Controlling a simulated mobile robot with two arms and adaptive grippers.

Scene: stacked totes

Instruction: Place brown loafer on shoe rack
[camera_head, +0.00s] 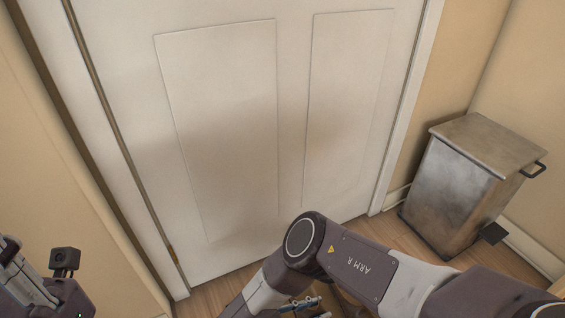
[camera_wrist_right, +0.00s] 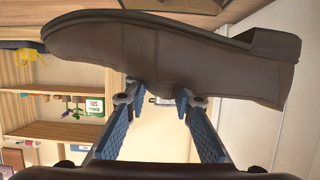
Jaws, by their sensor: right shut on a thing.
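The brown loafer (camera_wrist_right: 170,50) fills the top of the right wrist view, its sole facing up in the picture and its heel at the right. My right gripper (camera_wrist_right: 157,98) is shut on the loafer's upper, with a blue finger on each side of the pinched part. In the head view, only a bit of my right gripper (camera_head: 308,303) shows below the arm at the bottom edge, and the loafer is mostly hidden or out of frame. My left arm's end shows at the lower left corner; its fingers are not clear. I cannot identify a shoe rack in either view.
A closed white door (camera_head: 215,130) stands ahead. A metal pedal bin (camera_head: 450,195) stands at the right by the wall. A little wooden floor (camera_head: 215,298) is clear before the door. Wooden shelves (camera_wrist_right: 50,130) with small items show at the left of the wrist view.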

